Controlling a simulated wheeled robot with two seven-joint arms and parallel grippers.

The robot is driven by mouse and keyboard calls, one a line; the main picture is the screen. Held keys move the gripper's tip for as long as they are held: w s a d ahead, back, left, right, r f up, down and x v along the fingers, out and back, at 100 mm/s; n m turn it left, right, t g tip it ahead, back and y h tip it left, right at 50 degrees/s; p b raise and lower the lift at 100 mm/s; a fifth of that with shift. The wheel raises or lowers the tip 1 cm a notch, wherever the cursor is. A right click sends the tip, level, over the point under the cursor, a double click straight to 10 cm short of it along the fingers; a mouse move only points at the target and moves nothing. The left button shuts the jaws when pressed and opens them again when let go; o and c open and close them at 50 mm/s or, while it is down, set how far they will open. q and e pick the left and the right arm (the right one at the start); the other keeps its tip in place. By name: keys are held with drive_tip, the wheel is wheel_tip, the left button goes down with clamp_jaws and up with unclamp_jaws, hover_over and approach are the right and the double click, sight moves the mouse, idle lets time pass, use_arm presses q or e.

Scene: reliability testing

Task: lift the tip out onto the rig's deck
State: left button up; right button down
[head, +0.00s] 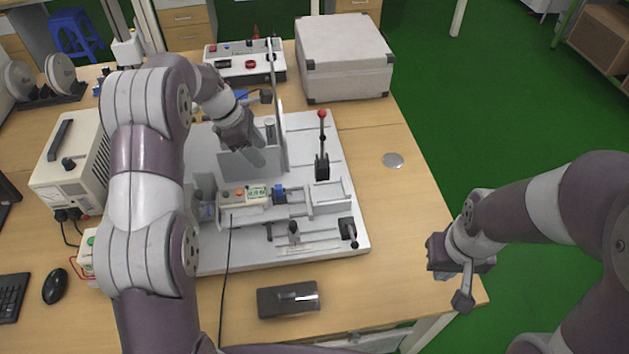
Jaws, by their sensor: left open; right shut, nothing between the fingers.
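My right gripper (463,285) is shut and empty, over the table's right front corner. A dark box (270,303) in front of the rig holds a small shiny piece (297,296); I cannot tell whether it is the tip. No tip is clearly recognisable elsewhere.
A large grey case (343,62) stands behind the rig. A switch panel (240,66) is at the back. A power supply (75,165), mouse (55,286) and keyboard (12,298) lie left.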

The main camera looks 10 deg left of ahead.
use_arm(q)
drive_tip(key=n+b, duration=0.1)
drive_tip(key=b, duration=0.5)
approach(278, 186)
drive_tip(key=shift+w+d+f, duration=0.1)
drive_tip(key=shift+w+f, duration=0.05)
drive_tip(key=shift+f, duration=0.3)
drive_tip(key=shift+w+d+f, duration=0.1)
drive_tip(key=shift+w+f, duration=0.05)
drive_tip(key=shift+f, duration=0.3)
drive_tip(key=shift+w+d+f, duration=0.4)
drive_tip(key=shift+d+f, duration=0.25)
drive_tip(key=shift+d, duration=0.15)
drive_tip(key=f, duration=0.1)
drive_tip(key=f+p, duration=0.1)
drive_tip(key=f, duration=0.1)
drive_tip(key=d+f, duration=0.1)
drive_tip(key=shift+s+f, duration=0.3)
drive_tip(key=shift+s, duration=0.05)
drive_tip(key=shift+w+d+f, duration=0.2)
drive_tip(key=shift+f, duration=0.1)
drive_tip(key=shift+r, duration=0.1)
clamp_jaws()
